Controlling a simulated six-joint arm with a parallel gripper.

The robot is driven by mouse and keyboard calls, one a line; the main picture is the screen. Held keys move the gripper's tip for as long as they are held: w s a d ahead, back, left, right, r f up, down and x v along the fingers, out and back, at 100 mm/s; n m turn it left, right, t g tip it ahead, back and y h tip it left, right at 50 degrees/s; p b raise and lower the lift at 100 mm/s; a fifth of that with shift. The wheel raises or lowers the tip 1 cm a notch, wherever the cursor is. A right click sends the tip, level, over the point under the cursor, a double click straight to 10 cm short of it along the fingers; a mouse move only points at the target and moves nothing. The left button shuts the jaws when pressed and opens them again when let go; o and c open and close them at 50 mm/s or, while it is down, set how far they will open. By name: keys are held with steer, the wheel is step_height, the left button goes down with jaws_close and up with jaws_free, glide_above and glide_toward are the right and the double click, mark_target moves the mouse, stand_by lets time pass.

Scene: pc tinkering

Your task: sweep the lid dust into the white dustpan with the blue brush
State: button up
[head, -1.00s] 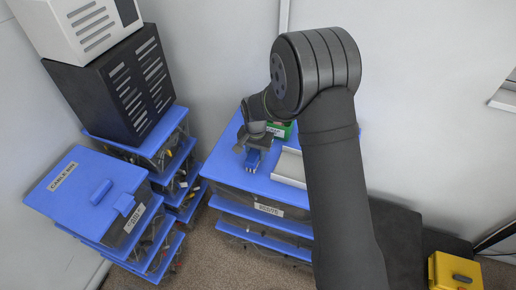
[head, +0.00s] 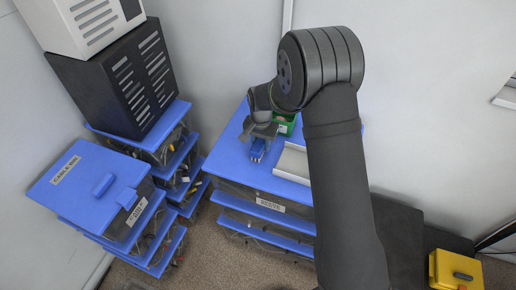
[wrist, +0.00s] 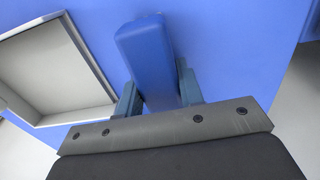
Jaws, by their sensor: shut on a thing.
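The blue brush (head: 258,149) is in my gripper (head: 258,137), above or on the blue lid (head: 232,160) of the middle drawer stack. In the wrist view the brush's blue handle (wrist: 146,52) runs between the two fingers of my gripper (wrist: 160,98), which are shut on it. The white dustpan (head: 292,162) lies on the lid just right of the brush; in the wrist view its raised rim (wrist: 88,62) shows at the left. I cannot make out any dust, and the brush's bristle end is mostly hidden.
A green box (head: 285,124) stands behind the dustpan. My arm covers the lid's right side. A cable bin (head: 75,190) and a black case (head: 110,85) on drawers stand left. A yellow case (head: 455,270) lies at lower right. The lid's left part is clear.

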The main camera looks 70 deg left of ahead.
steer(key=shift+w+a, duration=0.6)
steer(key=shift+a+r, duration=0.1)
steer(key=shift+r, duration=4.05)
steer(key=shift+w, duration=0.15)
steer(key=w+d+r+n, duration=0.1)
steer(key=w+d, duration=0.1)
steer(key=w, duration=0.7)
steer(key=w+d+f+m, duration=0.2)
steer(key=w+d, duration=0.8)
steer(key=w, duration=0.1)
steer(key=w+d+f+m, duration=0.2)
steer(key=w+d, duration=0.8)
steer(key=w, duration=0.1)
steer(key=w+d+f+m, duration=0.2)
steer(key=w+d, duration=0.2)
steer(key=d, duration=0.6)
steer(key=w+d+f+m, duration=0.15)
steer(key=w+d, duration=0.25)
steer(key=d, duration=0.6)
steer(key=d+f+m, duration=0.1)
steer(key=d, duration=0.8)
steer(key=s+d+f+m, duration=0.1)
steer(key=d, duration=0.8)
steer(key=shift+s+d+f, duration=0.25)
steer(key=shift+f, duration=0.05)
